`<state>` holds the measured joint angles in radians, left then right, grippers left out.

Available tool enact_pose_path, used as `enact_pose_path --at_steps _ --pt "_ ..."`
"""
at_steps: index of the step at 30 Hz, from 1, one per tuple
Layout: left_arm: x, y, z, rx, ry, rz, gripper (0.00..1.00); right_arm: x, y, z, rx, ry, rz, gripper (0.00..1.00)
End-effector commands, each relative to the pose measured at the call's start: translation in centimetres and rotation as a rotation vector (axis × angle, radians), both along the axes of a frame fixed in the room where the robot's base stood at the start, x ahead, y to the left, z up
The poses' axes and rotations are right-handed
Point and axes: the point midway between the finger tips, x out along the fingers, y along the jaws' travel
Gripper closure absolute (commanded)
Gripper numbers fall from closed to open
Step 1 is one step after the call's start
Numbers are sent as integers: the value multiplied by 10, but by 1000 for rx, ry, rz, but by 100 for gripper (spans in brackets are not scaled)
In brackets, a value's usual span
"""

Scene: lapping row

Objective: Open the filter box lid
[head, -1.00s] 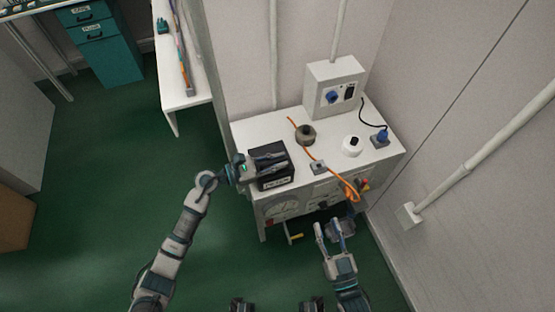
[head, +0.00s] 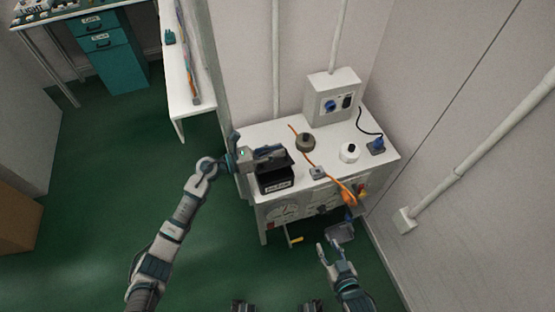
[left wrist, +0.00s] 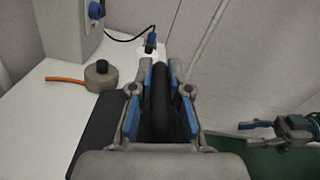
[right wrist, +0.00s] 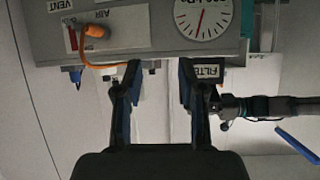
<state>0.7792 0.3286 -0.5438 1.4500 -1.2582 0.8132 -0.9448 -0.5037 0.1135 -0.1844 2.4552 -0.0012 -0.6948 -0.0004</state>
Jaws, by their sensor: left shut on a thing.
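The black filter box (head: 277,183) stands at the left front corner of the white bench, with a white label on its front. Its label also shows in the right wrist view (right wrist: 207,71). My left gripper (head: 268,152) is over the back of the box, shut on the lid. In the left wrist view a black bar of the lid (left wrist: 161,105) lies between the fingers, and a dark panel (left wrist: 95,130) shows beside them. The lid looks raised and tilted off the box; the gripper partly hides it. My right gripper (head: 327,246) is open and empty, low before the bench front.
A grey switch box (head: 332,97) stands at the back. A gauge (right wrist: 203,17) is on the front panel.

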Motion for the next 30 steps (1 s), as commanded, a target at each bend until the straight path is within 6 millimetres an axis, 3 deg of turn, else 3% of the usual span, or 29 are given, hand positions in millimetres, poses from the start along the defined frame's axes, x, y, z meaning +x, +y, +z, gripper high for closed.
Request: enact_pose_path --at_steps 6,14,23,30 --pt "21 8 15 -63 192 5 100 -21 -9 -17 -43 163 -6 60" --pt "47 16 20 -140 429 5 100 -30 -13 -25 -59 226 -9 60" --pt "76 25 19 -226 694 4 100 -14 -6 -16 -28 112 -4 60" --pt "94 30 14 -281 867 2 100 7 3 5 18 -63 2 60"
